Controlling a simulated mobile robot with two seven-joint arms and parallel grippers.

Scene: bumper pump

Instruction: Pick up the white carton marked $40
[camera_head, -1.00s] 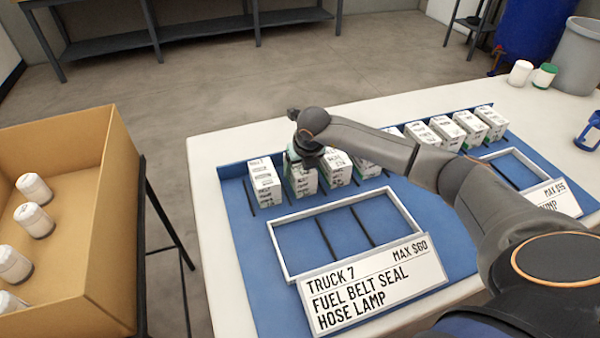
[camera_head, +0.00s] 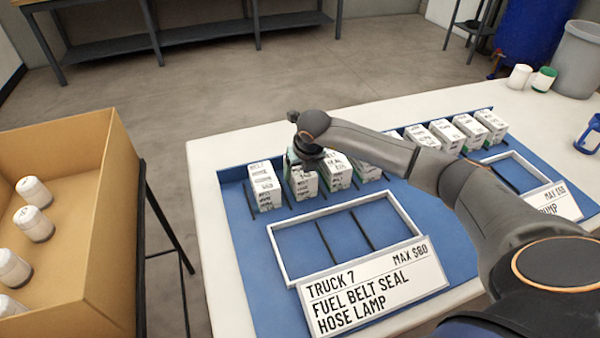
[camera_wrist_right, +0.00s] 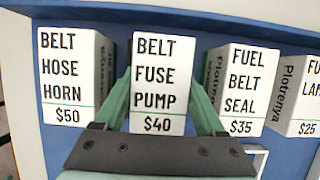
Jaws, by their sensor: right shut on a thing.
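The white carton marked $40 (camera_wrist_right: 160,75), lettered BELT FUSE PUMP, stands in the middle of the right wrist view. It is second from the left in the row in the head view (camera_head: 302,184). My right gripper (camera_wrist_right: 160,98) has one green finger on each side of this carton and is shut on it. In the head view my right gripper (camera_head: 303,158) is over the carton's top and hides part of it. The carton appears upright in its place in the row. My left gripper is not in view.
The $50 carton (camera_wrist_right: 72,75) stands close on the left and the $35 carton (camera_wrist_right: 243,88) close on the right. An empty white-framed tray (camera_head: 277,250) with a TRUCK 7 sign (camera_head: 375,285) lies in front. A cardboard box (camera_head: 112,215) holding white jars stands at left.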

